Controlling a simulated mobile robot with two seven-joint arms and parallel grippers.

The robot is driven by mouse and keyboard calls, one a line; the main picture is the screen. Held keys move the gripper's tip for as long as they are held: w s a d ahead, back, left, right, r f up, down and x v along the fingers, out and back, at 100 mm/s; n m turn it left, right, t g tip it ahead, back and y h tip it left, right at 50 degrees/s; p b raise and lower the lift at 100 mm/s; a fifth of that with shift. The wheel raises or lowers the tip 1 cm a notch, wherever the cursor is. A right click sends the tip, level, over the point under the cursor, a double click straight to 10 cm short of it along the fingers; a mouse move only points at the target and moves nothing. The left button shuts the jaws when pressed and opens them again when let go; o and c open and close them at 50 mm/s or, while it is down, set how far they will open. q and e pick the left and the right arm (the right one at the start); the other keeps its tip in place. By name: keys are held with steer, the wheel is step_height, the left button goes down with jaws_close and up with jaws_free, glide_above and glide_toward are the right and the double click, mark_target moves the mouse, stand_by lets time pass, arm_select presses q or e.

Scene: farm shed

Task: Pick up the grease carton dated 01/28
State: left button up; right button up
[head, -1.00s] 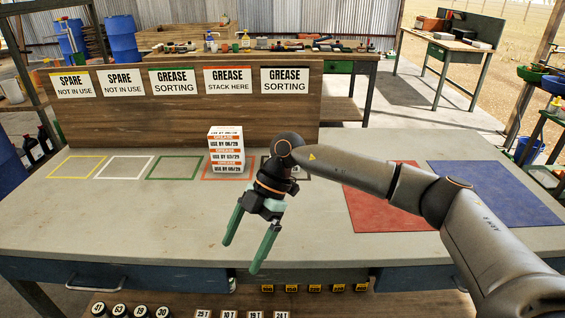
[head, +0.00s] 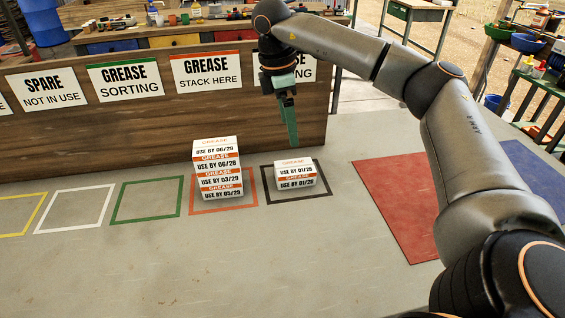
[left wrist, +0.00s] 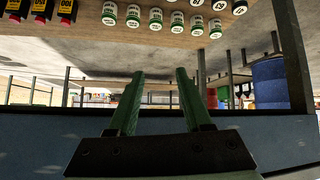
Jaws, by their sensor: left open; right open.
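Two small white and orange grease cartons (head: 296,175) are stacked in the black outline (head: 323,190) on the bench in the head view. Both dates begin with 01; their last digits are too small to read surely. Left of them a taller grease stack (head: 217,170) stands in the red outline (head: 251,203); its dates seem to include 06/29, 06/28 and 03/29. My right gripper (head: 291,140) is open and empty, seen nearly edge-on, pointing down above and apart from the two-carton stack. My left gripper (left wrist: 158,76) is open and empty in the left wrist view.
Green (head: 147,201), white (head: 74,210) and yellow outlines to the left are empty. A wooden sign board (head: 140,130) stands behind the outlines. A red mat (head: 400,205) and a blue mat lie right.

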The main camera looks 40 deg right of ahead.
glide_above(295, 166)
steer(key=a, duration=0.1)
step_height(295, 166, down, 6)
steer(key=shift+s+r, duration=0.15)
steer(key=f, duration=0.6)
steer(key=shift+d+f, duration=0.2)
steer(key=shift+d, duration=0.15)
steer(key=c, duration=1.3)
steer(key=shift+c, duration=0.5)
steer(key=shift+r, duration=0.15)
